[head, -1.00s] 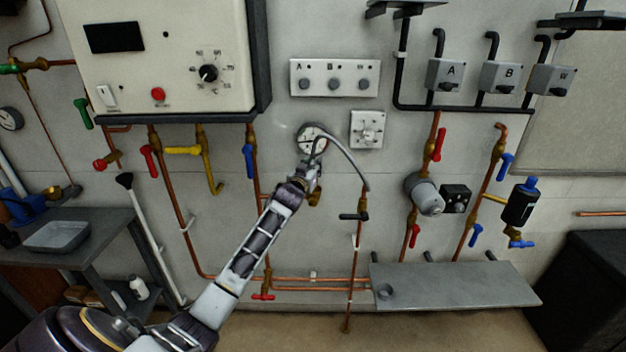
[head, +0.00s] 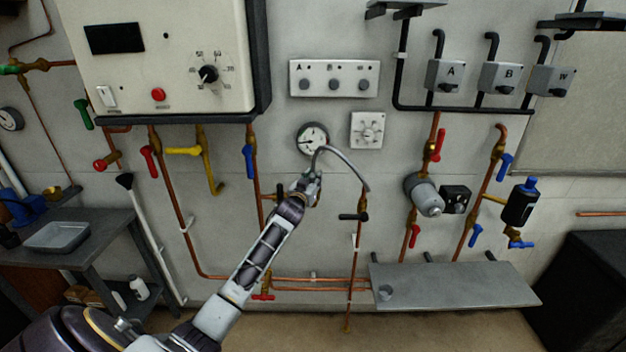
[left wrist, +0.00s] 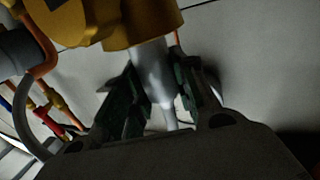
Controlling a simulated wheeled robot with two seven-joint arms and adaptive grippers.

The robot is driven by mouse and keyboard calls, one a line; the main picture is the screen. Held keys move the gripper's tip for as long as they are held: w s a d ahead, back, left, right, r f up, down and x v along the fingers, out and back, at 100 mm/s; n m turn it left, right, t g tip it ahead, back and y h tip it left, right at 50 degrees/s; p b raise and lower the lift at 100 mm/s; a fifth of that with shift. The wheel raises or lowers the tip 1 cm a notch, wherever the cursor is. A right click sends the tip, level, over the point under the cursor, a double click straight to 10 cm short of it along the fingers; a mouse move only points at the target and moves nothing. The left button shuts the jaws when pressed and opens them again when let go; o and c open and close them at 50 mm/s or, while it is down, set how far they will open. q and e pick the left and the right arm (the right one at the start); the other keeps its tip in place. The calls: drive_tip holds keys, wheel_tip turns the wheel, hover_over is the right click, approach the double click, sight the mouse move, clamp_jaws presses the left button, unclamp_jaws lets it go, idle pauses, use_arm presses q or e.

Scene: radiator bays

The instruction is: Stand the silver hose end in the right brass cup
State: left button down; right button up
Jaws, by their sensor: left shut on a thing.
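My left gripper (head: 313,181) is in front of the wall, just below the round gauge, shut on the silver hose end (left wrist: 153,72). The grey hose (head: 347,160) arcs from the gripper over to a copper pipe on the right. In the left wrist view the silver piece stands between the dark fingers (left wrist: 160,95), and a large brass body (left wrist: 135,22) lies right against its upper end. I cannot tell whether the hose end is inside a cup or only beside it. In the head view my gripper mostly hides the brass there. My right gripper is out of view.
The gauge (head: 312,138) and a white dial plate (head: 367,130) are on the wall close above. A black-handled valve (head: 353,217) is right of the gripper. A grey shelf (head: 455,287) juts out at lower right. Copper pipes run on both sides.

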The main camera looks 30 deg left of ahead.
use_arm(q)
drive_tip(key=shift+f, duration=0.25)
drive_tip(key=c, duration=1.1)
unclamp_jaws()
drive_tip(key=shift+c, duration=0.2)
drive_tip(key=shift+r, duration=0.15)
drive_tip(key=shift+r, duration=0.25)
drive_tip(key=shift+v, duration=0.85)
drive_tip(key=b+v, duration=0.1)
drive_tip(key=v, duration=0.9)
drive_tip(key=shift+s+d, duration=0.1)
drive_tip(key=shift+s, duration=0.05)
